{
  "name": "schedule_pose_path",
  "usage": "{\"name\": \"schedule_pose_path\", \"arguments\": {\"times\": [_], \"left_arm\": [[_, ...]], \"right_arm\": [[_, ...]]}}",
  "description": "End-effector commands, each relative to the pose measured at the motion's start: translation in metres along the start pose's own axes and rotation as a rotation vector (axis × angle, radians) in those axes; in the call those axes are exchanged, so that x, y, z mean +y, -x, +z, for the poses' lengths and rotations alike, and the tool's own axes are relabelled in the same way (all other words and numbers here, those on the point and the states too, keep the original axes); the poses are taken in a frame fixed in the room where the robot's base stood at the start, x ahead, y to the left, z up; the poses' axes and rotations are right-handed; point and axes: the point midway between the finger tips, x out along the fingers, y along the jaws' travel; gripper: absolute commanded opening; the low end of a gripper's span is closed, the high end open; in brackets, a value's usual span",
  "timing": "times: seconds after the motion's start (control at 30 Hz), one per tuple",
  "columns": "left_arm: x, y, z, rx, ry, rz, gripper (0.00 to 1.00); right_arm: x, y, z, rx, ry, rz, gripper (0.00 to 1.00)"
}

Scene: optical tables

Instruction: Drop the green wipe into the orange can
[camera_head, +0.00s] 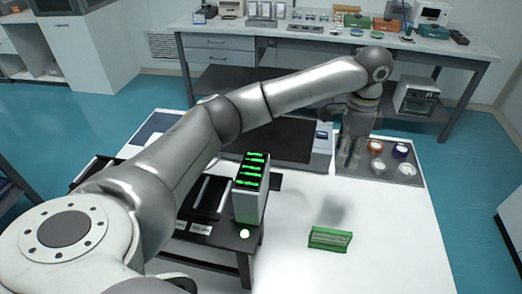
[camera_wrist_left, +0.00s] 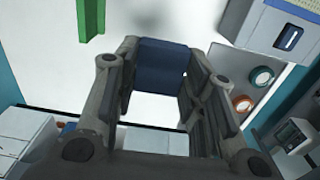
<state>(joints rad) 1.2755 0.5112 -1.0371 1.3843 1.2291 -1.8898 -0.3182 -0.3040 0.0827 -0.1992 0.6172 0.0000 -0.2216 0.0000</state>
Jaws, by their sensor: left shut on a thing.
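My left gripper (camera_head: 350,158) is over the far right part of the white table, just left of the cans, pointing down. In the left wrist view its fingers are shut on a flat dark blue piece (camera_wrist_left: 162,65). I see no green wipe between them. The orange can (camera_head: 375,146) stands open on a grey tray (camera_head: 392,182), right of the gripper; it also shows in the left wrist view (camera_wrist_left: 242,103). A green-framed holder (camera_head: 330,239) lies on the table nearer to me; whether it has a wipe in it I cannot tell. My right gripper is out of view.
A dark blue can (camera_head: 400,151) and two white cans (camera_head: 408,170) share the tray. A white rack with green-marked slots (camera_head: 250,190) stands left of the middle. A dark panel (camera_head: 285,139) lies behind it. The table front is mostly clear.

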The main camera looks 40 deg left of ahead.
Motion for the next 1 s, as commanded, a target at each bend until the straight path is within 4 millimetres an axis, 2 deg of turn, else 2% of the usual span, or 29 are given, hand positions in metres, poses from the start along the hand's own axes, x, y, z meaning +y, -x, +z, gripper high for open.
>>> {"name": "schedule_pose_path", "arguments": {"times": [0.03,0.4,0.53,0.7,0.83,1.0], "left_arm": [[0.000,-0.009,0.000,0.000,0.000,0.000,0.19],[0.000,-0.049,0.000,0.000,0.000,0.000,0.19],[0.000,-0.059,0.000,0.000,0.000,0.000,0.19],[0.000,-0.065,0.002,0.000,0.000,0.000,0.19],[0.004,-0.070,0.018,-0.001,0.001,0.000,0.19],[0.015,-0.087,0.056,-0.004,0.002,0.000,0.19]], "right_arm": [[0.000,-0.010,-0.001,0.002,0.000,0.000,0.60],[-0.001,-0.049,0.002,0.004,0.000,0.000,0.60],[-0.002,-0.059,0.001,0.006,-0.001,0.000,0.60],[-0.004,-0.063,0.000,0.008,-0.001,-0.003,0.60],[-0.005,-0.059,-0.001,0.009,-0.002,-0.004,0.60],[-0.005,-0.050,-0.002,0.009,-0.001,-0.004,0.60]]}}
